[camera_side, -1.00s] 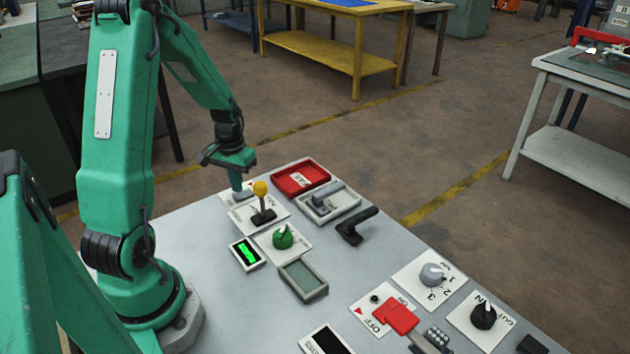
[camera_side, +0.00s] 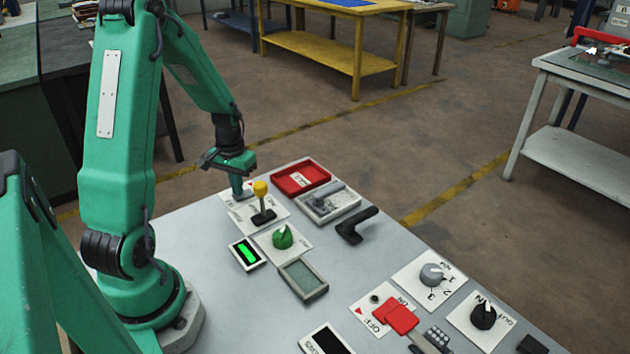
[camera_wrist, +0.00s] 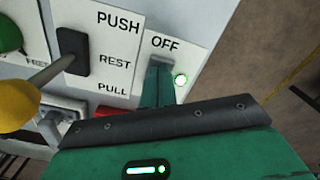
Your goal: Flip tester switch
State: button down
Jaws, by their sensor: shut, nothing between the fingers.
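My gripper (camera_side: 237,193) is shut and empty, pointing down at a small white panel (camera_side: 250,185) at the table's far left corner. In the wrist view the gripper (camera_wrist: 158,88) is over this white panel (camera_wrist: 190,52), which reads OFF. No label reading "tester" is legible.
A yellow-knobbed lever (camera_side: 262,201) on a PUSH, REST, PULL plate stands close to my gripper. A green knob (camera_side: 282,237), a lit green display (camera_side: 246,253), a red tray (camera_side: 301,177) and a red switch cover (camera_side: 396,314) are also on the grey table (camera_side: 215,270).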

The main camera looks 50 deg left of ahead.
jog(key=shift+f, duration=0.25)
jog(key=shift+r, duration=0.1)
dwell(0.3)
jog(key=shift+r, duration=3.45)
jog(key=d+r+m+t+y, duration=0.1)
jog(key=d+r+m+t, duration=0.15)
jog(key=d+r, duration=0.9)
jog(key=s+d+r+m+t, duration=0.1)
jog(key=s+d+r, duration=0.1)
jog(key=d, duration=0.4)
jog(key=s+d+r+m+t+h, duration=0.1)
jog(key=s+d+r+m+t, duration=0.1)
jog(key=s+d, duration=0.3)
jog(key=shift+s+d+r, duration=0.15)
jog(key=shift+d+r, duration=0.3)
jog(key=shift+d, duration=0.2)
jog(key=shift+m, duration=0.25)
